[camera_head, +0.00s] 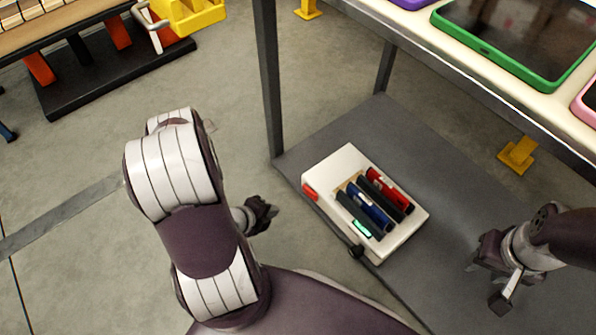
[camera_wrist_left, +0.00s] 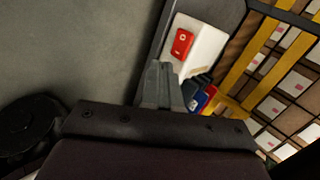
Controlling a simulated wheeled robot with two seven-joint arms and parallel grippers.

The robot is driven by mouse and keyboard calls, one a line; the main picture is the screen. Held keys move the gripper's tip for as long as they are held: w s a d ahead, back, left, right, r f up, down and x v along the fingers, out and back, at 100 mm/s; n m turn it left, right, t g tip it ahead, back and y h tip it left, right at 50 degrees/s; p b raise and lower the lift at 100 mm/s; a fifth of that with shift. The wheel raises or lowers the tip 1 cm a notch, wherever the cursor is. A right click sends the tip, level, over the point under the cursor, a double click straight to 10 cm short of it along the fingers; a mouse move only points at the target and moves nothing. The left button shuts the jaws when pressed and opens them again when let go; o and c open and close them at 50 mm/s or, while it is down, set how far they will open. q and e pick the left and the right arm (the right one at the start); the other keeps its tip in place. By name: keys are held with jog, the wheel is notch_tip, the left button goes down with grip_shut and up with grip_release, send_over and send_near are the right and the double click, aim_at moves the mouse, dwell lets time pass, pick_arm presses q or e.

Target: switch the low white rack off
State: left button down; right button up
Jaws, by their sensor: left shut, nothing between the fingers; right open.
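The low white rack (camera_head: 345,162) lies on a grey lower shelf, holding several dark, blue and red slim items side by side. A red switch (camera_head: 310,191) sits at its left end. In the left wrist view the white rack (camera_wrist_left: 208,42) shows beyond my fingers, with the red switch (camera_wrist_left: 182,43) facing me. My left gripper (camera_head: 266,213) is shut and empty, left of the rack and apart from it. In the wrist view its fingertips (camera_wrist_left: 162,72) partly cover the rack's near side. My right gripper (camera_head: 488,284) is open and empty, right of the rack.
The grey shelf (camera_head: 400,130) lies under a white tabletop (camera_head: 420,30) carrying a green-framed tablet (camera_head: 520,40). A dark table leg (camera_head: 268,80) stands behind my left gripper.

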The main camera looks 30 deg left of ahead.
pick_arm(q)
jog(key=shift+w+r+m, duration=0.15)
jog(key=shift+m, duration=0.25)
jog(key=shift+a, duration=0.1)
jog(key=b, duration=0.9)
send_near(305, 193)
jog(key=x, duration=0.6)
